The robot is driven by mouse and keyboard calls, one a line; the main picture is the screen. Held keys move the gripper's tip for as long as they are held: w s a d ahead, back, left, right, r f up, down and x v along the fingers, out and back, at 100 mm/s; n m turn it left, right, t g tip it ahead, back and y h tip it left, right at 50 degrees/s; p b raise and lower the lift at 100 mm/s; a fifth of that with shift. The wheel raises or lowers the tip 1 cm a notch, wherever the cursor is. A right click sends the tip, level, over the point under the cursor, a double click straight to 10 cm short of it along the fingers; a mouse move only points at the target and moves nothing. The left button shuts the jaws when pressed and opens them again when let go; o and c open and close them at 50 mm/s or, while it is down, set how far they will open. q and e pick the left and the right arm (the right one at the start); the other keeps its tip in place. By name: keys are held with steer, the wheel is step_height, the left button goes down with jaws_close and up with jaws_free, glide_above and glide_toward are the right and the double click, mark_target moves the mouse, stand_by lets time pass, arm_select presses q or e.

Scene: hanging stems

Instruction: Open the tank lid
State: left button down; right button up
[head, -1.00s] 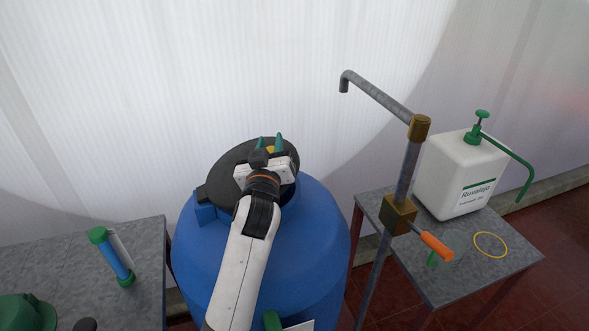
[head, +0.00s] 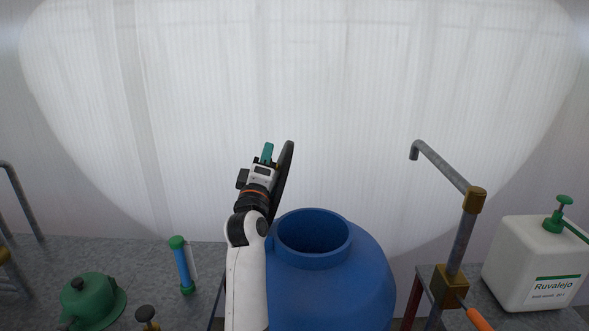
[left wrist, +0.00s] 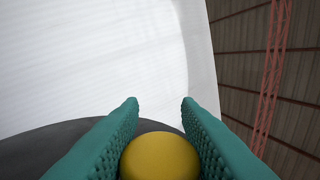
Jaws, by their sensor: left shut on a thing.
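The blue tank (head: 340,290) stands in front of me, its round mouth open at the top. The black lid (head: 284,175) stands nearly upright, edge-on to the head view, at the left of the mouth. My left gripper (head: 267,154) is at the lid's left face. In the left wrist view its green fingers (left wrist: 160,125) are on either side of a yellow knob (left wrist: 160,158), shut on it, with the dark lid (left wrist: 40,148) behind. The hinge side of the lid is hidden by my arm. My right gripper is not in view.
A metal standpipe (head: 462,235) with brass fittings and an orange handle (head: 480,319) rises right of the tank. A white Ruvalejo canister (head: 535,262) stands on the right table. The left table (head: 130,258) holds a green domed object (head: 92,300) and a blue-green tube (head: 184,266).

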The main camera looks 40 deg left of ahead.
arm_select(q)
steer(key=s+a+n+g+y, duration=0.1)
steer(key=s+a+n+y, duration=0.2)
steer(key=s+a+n, duration=0.2)
steer(key=shift+a+f+n+g+y, duration=0.3)
steer(key=shift+a+n+g, duration=0.1)
steer(key=shift+a+n, duration=0.7)
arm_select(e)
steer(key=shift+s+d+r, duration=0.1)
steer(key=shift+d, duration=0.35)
arm_select(q)
steer(key=shift+d+r, duration=0.1)
